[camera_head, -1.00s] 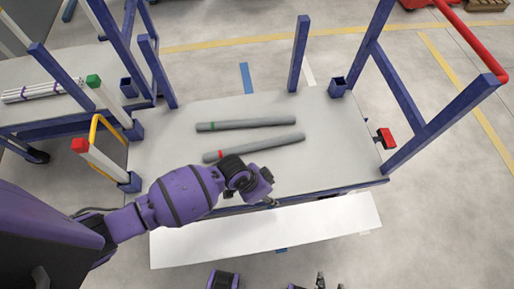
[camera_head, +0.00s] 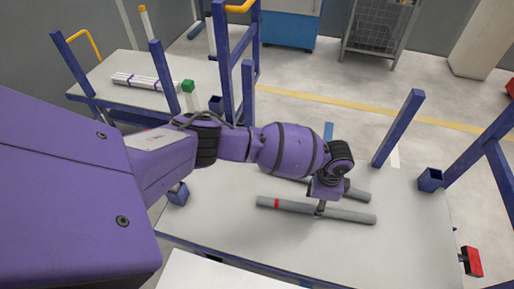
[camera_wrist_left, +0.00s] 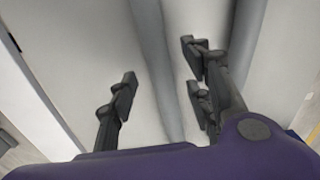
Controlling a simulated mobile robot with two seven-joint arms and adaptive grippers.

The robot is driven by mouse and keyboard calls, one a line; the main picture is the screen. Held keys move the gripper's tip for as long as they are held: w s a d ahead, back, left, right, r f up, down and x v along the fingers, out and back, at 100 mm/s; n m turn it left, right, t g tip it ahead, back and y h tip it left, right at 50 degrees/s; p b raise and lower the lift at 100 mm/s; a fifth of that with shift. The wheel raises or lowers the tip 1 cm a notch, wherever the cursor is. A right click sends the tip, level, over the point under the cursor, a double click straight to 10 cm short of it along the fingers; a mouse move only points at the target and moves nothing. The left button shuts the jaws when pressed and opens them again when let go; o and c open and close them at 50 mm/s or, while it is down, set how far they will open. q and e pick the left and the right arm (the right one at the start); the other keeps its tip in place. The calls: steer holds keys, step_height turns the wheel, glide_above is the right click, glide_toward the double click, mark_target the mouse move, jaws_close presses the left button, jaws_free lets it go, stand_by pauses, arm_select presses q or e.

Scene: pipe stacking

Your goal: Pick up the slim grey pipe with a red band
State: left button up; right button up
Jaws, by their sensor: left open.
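The slim grey pipe with a red band (camera_head: 294,207) lies on the near part of the light table top, its red band close to its left end. My left gripper (camera_head: 321,209) points down over this pipe, right of its middle. In the left wrist view the gripper (camera_wrist_left: 160,68) is open, and a grey pipe (camera_wrist_left: 150,28) runs between its fingers; no band shows there. I cannot tell whether the fingers touch it. A second grey pipe (camera_head: 359,194) lies behind, partly hidden by my left arm. My right gripper is not in view.
The table (camera_head: 410,250) has blue posts, such as one at the back (camera_head: 398,128), and a blue socket (camera_head: 430,180). A red block (camera_head: 471,261) sits at its right edge. Another table at the left holds several white pipes (camera_head: 142,80). The table's right part is clear.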

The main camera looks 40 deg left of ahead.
arm_select(q)
steer(key=shift+w+d+f+b, duration=0.1)
steer(key=shift+f+b, duration=0.05)
steer(key=shift+f, duration=0.65)
steer(key=shift+w+d+f+b, duration=0.1)
steer(key=shift+f+b, duration=0.05)
steer(key=shift+f, duration=0.6)
jaws_close()
steer(key=shift+r, duration=0.1)
